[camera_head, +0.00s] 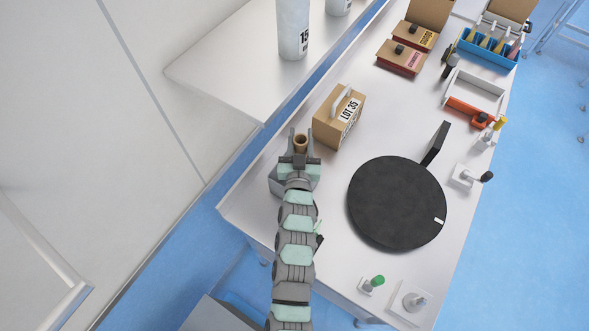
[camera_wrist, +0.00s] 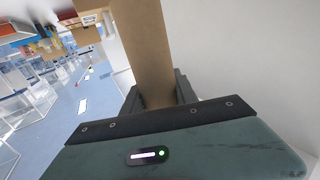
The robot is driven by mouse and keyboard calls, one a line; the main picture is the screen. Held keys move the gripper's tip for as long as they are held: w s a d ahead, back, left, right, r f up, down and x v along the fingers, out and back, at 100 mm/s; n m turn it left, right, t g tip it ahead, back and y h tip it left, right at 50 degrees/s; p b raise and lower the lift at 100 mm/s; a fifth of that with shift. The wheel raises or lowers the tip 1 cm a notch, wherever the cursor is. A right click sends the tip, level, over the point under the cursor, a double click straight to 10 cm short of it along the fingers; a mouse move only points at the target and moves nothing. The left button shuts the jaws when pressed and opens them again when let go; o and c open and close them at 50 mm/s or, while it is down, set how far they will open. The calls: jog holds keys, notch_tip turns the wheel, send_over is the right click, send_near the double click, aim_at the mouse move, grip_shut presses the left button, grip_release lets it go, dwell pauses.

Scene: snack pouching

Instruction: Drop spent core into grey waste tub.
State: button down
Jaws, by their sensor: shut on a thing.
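In the wrist view the core (camera_wrist: 144,45) runs up and away from between the dark fingers (camera_wrist: 158,95). A grey shape (camera_head: 276,184) shows beside and below my gripper in the head view, mostly hidden by my arm. I cannot tell whether it is the grey waste tub or part of my wrist.
A cardboard box labelled LOT 35 (camera_head: 326,128) stands close right of my gripper. A black round turntable (camera_head: 397,203) lies further right. A white shelf (camera_head: 215,68) with bottles is at upper left. Boxes and a blue rack (camera_head: 487,55) stand at the back.

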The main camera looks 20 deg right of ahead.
jog(key=shift+s+a+f+b, duration=0.1)
jog(key=shift+s+f+b, duration=0.05)
jog(key=shift+f, duration=0.25)
jog(key=shift+s+f+b, duration=0.1)
jog(key=shift+f+b, duration=0.05)
jog(key=shift+f, duration=0.25)
notch_tip(320, 180, down, 4)
jog(key=shift+f+b, duration=0.1)
jog(key=shift+b, duration=0.6)
jog(key=c, duration=0.9)
grip_release()
jog(key=b+v, duration=0.2)
jog(key=v, duration=0.8)
jog(key=shift+s+a, duration=0.15)
jog(key=shift+s, duration=0.2)
